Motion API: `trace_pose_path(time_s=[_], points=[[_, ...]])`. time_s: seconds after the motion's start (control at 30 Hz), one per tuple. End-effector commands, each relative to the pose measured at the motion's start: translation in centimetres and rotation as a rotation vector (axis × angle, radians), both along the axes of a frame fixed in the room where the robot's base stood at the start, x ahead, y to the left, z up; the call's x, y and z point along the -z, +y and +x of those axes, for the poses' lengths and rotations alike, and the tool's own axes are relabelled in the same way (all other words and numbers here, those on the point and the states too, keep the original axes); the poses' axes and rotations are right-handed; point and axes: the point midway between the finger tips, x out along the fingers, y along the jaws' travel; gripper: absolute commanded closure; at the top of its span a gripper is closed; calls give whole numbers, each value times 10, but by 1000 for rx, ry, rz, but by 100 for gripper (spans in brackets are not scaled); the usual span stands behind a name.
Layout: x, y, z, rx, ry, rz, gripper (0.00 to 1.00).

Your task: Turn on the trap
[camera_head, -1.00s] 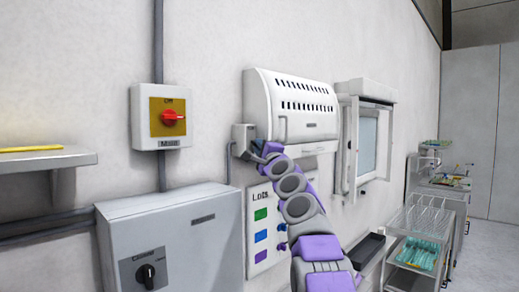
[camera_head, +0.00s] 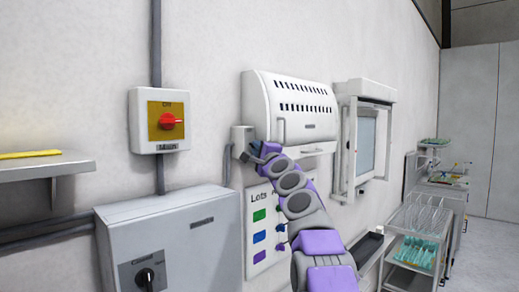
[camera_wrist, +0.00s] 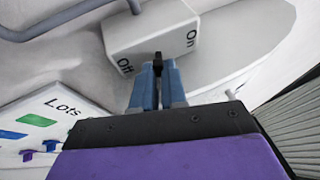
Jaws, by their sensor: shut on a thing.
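The trap, seemingly the white slotted wall unit (camera_head: 290,125), is on the wall in the head view. A small grey-white switch box (camera_head: 241,135) is at its lower left. In the wrist view the switch box (camera_wrist: 135,32) is marked "Off" at left and "On" at right. A small black lever (camera_wrist: 158,58) sticks out between the marks; its exact setting is hard to tell. My gripper (camera_wrist: 158,72) has its blue fingers shut on this lever. In the head view my gripper (camera_head: 256,153) is at the box, its fingertips partly hidden.
A white "Lots" board (camera_head: 259,215) with coloured markers hangs below the trap. A red rotary switch (camera_head: 170,121) and a grey cabinet (camera_head: 180,235) are to the left. A framed window unit (camera_head: 365,145) and wire racks (camera_head: 420,225) are to the right.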

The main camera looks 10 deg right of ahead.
Motion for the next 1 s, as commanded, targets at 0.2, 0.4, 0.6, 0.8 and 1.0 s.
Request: trace_pose_path(time_s=[0.2,0.4,0.6,0.8,1.0], points=[[-3,6,0,-11,36,-25,100],[-9,7,-1,-12,93,-67,100],[-12,6,-2,-10,160,-115,100],[-17,6,-3,-10,215,-156,100],[-21,7,-2,-10,283,-207,100]])
